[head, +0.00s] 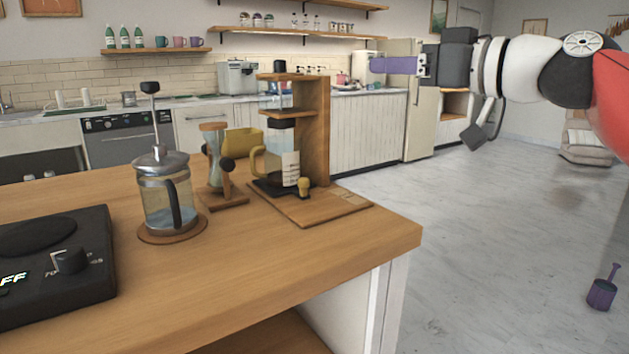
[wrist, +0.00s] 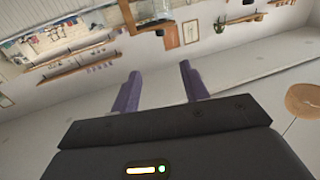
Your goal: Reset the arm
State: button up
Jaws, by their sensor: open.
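My gripper (head: 394,65) is at the upper right of the head view, stretched out to the left from my arm. Its purple fingers point left, high and to the right of the wooden counter, over open floor and touching nothing. In the wrist view the two purple fingers (wrist: 160,88) stand apart with nothing between them. The wrist view is tilted and shows wall, shelves and pictures beyond the fingers.
On the wooden counter (head: 330,240) stand a French press (head: 158,195), an hourglass-shaped brewer (head: 216,165), a wooden coffee stand (head: 318,130) with a glass carafe, and a black hot plate (head: 60,255).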

jog(key=s+d+f+m+g+h, duration=0.1)
jog(key=s+f, duration=0.5)
jog(key=f, duration=0.8)
jog(key=s+d+f+m+g+h, duration=0.1)
jog(key=s+f+m+g+h, duration=0.2)
jog(key=f, duration=1.1)
jog(key=s+d+f+m+g+h, duration=0.1)
jog(key=s+f+m+h, duration=0.4)
jog(key=f, duration=0.9)
jog(key=s+g+h, duration=0.1)
jog(key=s+h, duration=0.2)
jog(key=s, duration=0.2)
jog(key=shift+s+g+h, duration=0.35)
jog(key=shift+g+h, duration=0.05)
